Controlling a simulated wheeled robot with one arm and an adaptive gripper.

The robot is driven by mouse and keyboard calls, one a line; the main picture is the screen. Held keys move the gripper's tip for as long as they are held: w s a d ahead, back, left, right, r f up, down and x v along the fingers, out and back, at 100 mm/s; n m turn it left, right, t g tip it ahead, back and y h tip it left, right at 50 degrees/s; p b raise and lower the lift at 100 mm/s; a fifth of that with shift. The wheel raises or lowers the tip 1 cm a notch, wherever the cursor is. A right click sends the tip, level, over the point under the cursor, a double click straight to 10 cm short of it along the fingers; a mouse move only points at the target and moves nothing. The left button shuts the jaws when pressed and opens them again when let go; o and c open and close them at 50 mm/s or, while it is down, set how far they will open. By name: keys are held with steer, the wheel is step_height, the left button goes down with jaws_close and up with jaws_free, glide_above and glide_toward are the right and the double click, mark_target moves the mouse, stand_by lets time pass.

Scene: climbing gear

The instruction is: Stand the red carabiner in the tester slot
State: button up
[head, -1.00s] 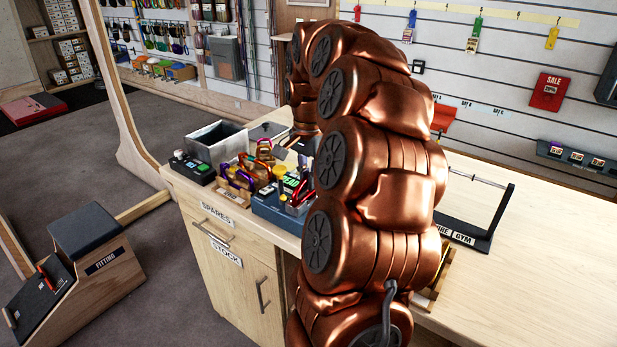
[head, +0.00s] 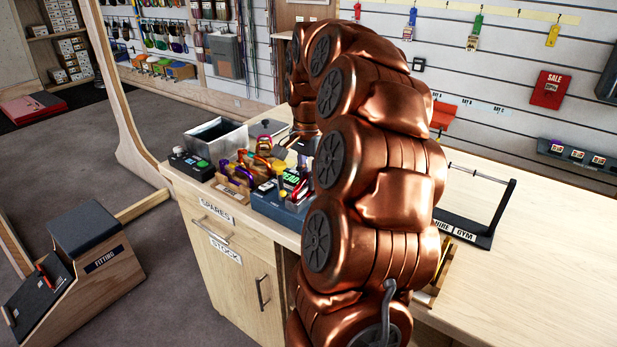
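My copper arm arches over the bench and hides the area right of the device. The dark end of my arm (head: 303,146) shows only in part behind the device; its fingers are hidden, so I cannot see whether it holds anything.
Purple, orange and yellow gear (head: 240,170) is crowded left of the device. A black box with buttons (head: 190,165) and an open grey metal bin (head: 216,135) stand farther left. A black bar stand (head: 480,225) is on the right. The bench's right side is largely clear.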

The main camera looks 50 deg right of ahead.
steer(key=o, duration=0.4)
step_height(320, 180, up, 11)
steer(key=shift+f, duration=0.1)
steer(key=shift+r, duration=0.6)
stand_by(0.4)
steer(key=shift+a, duration=0.1)
